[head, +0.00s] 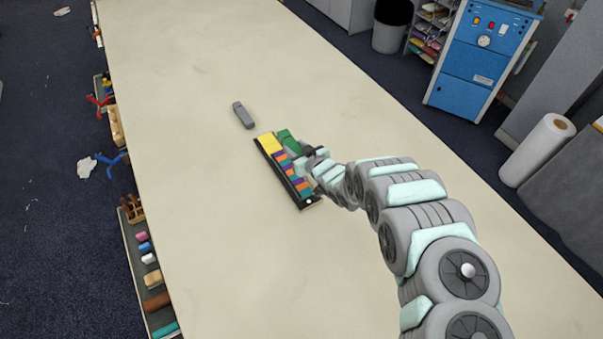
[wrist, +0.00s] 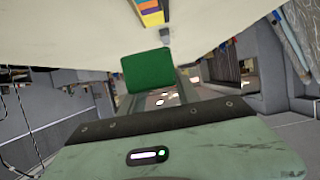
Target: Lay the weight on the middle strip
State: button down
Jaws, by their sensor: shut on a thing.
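A black-edged tray (head: 306,204) lies on the table with a yellow block (head: 268,145) at its far end and rows of orange, purple and teal pieces (head: 292,175) along it. Part of it also shows at the top of the wrist view (wrist: 150,14). My gripper (head: 301,154) is at the tray's right side, shut on a green block (head: 287,139). That block stands out in front of the jaws in the wrist view (wrist: 147,69). Whether it touches the table or tray I cannot tell. I cannot tell which strip is the middle one.
A grey bar (head: 243,115) lies on the table (head: 200,60) beyond the tray. The cloth around both is otherwise clear. Shelves with small items (head: 150,270) run along the left edge. A blue cabinet (head: 480,60) and a paper roll (head: 537,150) stand right of the table.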

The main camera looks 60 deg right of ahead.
jog(key=b, duration=0.7)
send_over(296, 180)
notch_tip(296, 180, down, 10)
jog(key=shift+f, duration=0.1)
jog(key=shift+d+f, duration=0.15)
jog(key=shift+f, duration=0.2)
notch_tip(296, 180, down, 4)
jog(key=b, duration=0.3)
jog(key=shift+r, duration=0.4)
jog(key=shift+f, duration=0.2)
jog(key=c, duration=0.9)
grip_release()
jog(key=shift+r, duration=0.1)
